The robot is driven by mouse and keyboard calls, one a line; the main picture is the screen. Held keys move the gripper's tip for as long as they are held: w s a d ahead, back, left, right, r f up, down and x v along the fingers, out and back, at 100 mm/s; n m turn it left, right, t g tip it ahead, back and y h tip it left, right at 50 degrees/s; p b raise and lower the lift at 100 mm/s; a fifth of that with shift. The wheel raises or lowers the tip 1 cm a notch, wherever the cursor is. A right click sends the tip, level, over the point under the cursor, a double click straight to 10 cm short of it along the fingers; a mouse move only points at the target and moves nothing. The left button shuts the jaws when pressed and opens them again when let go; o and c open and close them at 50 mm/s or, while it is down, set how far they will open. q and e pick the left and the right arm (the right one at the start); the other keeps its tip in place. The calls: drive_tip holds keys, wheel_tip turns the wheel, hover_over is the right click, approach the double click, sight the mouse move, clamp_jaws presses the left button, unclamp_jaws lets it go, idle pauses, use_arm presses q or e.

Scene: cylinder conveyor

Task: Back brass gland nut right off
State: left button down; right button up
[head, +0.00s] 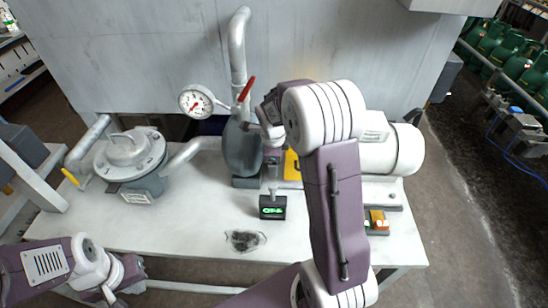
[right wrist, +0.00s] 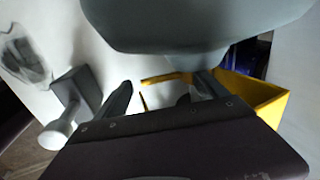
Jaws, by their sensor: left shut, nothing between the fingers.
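I cannot make out the brass gland nut in either view. In the head view my right arm covers the area behind the grey pump body (head: 242,148), where only part of a yellow guard (head: 292,166) shows. My right gripper (right wrist: 165,92) is close to the pump in its wrist view. Its two fingers stand apart, with a yellow edge and a small dark rounded shape beyond them. I cannot tell what that shape is. My left gripper (head: 124,280) is shut and empty at the lower left, beyond the bench's front edge, away from the pump.
A pressure gauge (head: 195,102), red lever (head: 246,88) and lidded strainer (head: 130,150) are left of my right arm. A white motor (head: 395,150) is right. A box with a green display (head: 272,208) and a dark stain (head: 245,241) are on the bench (head: 180,225).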

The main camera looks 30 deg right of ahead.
drive_tip(key=shift+r, duration=0.1)
drive_tip(key=v, duration=0.9)
drive_tip(key=shift+p, duration=0.3)
